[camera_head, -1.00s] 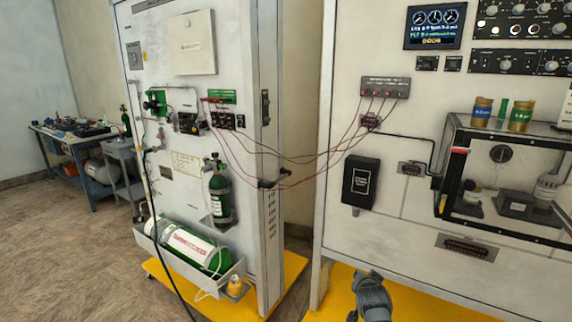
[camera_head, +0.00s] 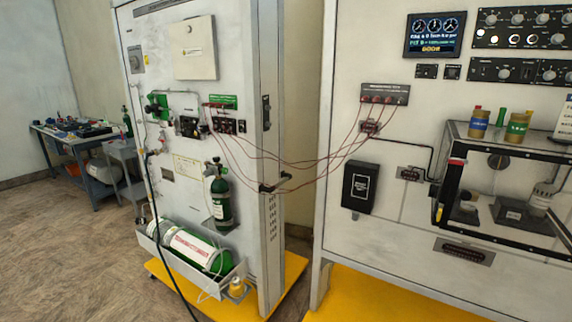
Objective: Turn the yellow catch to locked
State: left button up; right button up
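I cannot make out a yellow catch for certain. A small yellow rounded part (camera_head: 237,288) sits at the right end of the tray on the left panel, low down, too small to read its form or position. The left panel (camera_head: 230,55) also has a dark latch (camera_head: 266,108) and a dark handle (camera_head: 272,187) on its right side; neither looks yellow. Neither of my grippers is in view.
Green cylinders (camera_head: 221,200) hang and lie (camera_head: 195,248) on the left panel. Thin red cables (camera_head: 310,160) span the gap to the right panel (camera_head: 340,225). A clear case (camera_head: 500,225) juts out at right. Yellow bases (camera_head: 390,305) stick out below. The floor at left is open.

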aim_at(438, 216)
jog(key=z, duration=1.35)
